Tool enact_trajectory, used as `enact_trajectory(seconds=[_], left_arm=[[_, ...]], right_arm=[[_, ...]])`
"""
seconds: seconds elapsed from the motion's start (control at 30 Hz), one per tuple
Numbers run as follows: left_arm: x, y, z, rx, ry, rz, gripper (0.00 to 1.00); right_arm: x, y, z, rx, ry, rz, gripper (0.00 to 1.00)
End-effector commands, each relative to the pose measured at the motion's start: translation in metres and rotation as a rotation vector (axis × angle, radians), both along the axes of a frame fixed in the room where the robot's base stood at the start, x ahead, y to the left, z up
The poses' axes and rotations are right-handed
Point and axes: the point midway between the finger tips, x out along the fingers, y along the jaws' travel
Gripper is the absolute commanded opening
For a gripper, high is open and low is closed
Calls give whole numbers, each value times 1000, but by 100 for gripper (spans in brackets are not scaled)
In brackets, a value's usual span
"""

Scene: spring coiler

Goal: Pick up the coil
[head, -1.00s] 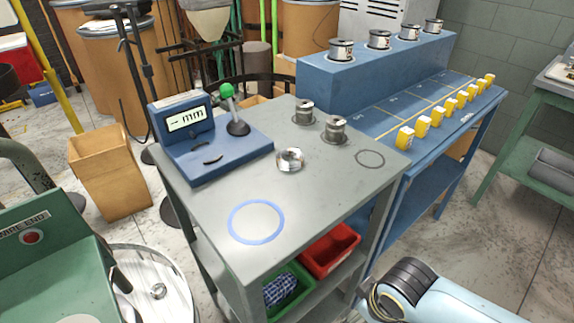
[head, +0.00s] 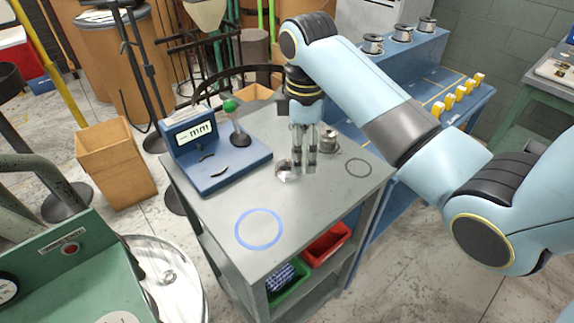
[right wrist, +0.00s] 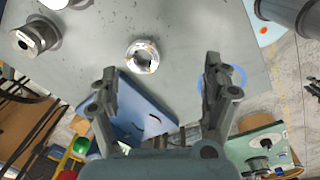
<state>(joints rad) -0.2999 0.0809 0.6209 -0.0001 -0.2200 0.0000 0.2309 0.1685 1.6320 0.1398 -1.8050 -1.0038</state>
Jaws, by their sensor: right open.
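A shiny silver coil (head: 284,172) lies on the grey table top (head: 225,190), in front of the blue gauge. In the right wrist view the coil (right wrist: 142,56) lies just beyond the fingertips, left of the middle, with nothing between the fingers. My right gripper (head: 304,162) points down over the table close beside the coil, on its right in the head view. In the right wrist view the right gripper (right wrist: 160,76) has its two fingers wide apart and empty. A smaller ring-shaped metal piece (head: 168,277) lies on the round metal tray at lower left. My left gripper is not in view.
A blue gauge (head: 222,170) with a display stands left of the coil. A wire spool (head: 328,142) stands behind it at right. A blue ring (head: 259,229) and a dark ring (head: 358,167) mark the table top. The front of the table is clear.

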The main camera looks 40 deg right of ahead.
Motion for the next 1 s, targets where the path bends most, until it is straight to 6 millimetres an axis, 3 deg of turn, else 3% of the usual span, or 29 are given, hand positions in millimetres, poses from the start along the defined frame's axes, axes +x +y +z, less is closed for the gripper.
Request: enact_trajectory(seconds=[0.03,0.1,0.27,0.5,0.73,1.0], left_arm=[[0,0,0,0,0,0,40],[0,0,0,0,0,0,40],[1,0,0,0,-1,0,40],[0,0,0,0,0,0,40],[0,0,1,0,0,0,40],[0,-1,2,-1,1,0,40]], right_arm=[[18,-3,9,5,15,58,82],[32,-6,16,13,37,129,82],[45,-8,18,26,61,205,82],[45,-7,-20,25,62,208,82],[45,-4,-40,26,61,207,82],[44,3,-79,24,61,207,82]])
